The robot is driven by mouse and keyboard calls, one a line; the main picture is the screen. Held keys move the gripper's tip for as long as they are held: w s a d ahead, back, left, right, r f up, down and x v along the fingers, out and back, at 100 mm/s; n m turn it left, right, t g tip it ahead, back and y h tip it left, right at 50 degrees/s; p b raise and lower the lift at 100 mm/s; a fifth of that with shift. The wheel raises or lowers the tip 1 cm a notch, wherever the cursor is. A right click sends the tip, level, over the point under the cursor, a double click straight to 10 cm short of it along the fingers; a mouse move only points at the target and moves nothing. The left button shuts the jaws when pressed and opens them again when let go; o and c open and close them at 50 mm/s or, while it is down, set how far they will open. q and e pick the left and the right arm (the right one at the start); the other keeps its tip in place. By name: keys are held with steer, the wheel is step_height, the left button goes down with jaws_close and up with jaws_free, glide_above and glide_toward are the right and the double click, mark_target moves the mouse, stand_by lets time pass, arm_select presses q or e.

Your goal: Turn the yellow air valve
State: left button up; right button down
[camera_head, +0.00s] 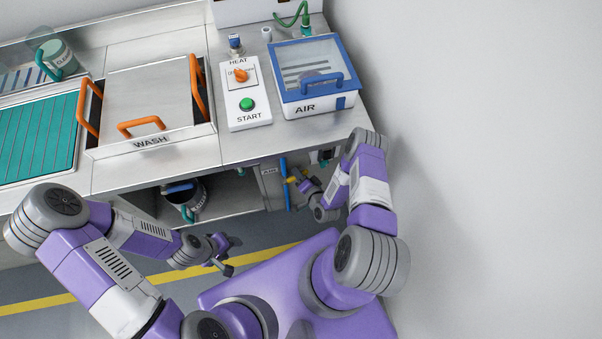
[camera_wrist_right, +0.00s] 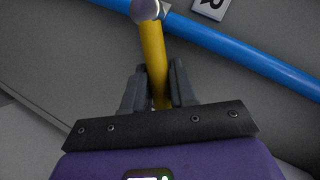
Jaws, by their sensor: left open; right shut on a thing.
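The yellow air valve handle (camera_wrist_right: 153,55) stands between the two fingers of my right gripper (camera_wrist_right: 159,90) in the right wrist view. The gripper is shut on it. A round metal pivot (camera_wrist_right: 145,9) sits at the handle's far end, over a blue pipe (camera_wrist_right: 245,57). In the head view the yellow handle (camera_head: 291,180) shows small beside the blue pipe (camera_head: 285,185), below the counter, with my right gripper (camera_head: 299,182) at it. My left gripper (camera_head: 228,255) is open and empty, in front of the counter over the floor.
An AIR label (camera_head: 269,171) is on the panel beside the pipe. Above, the counter carries a blue-framed AIR box (camera_head: 310,80), a HEAT/START control panel (camera_head: 243,95) and a WASH basin (camera_head: 147,100). A dark pot (camera_head: 183,193) stands on the shelf below. A wall rises at right.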

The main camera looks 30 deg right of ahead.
steer(key=shift+a+r, duration=0.1)
steer(key=shift+r, duration=0.05)
stand_by(0.4)
steer(key=c, duration=1)
jaws_free()
steer(key=p+v, duration=0.2)
steer(key=v, duration=0.5)
steer(key=shift+s+p, duration=0.3)
steer(key=shift+p, duration=0.05)
steer(key=shift+a+r, duration=0.1)
steer(key=shift+r, duration=0.05)
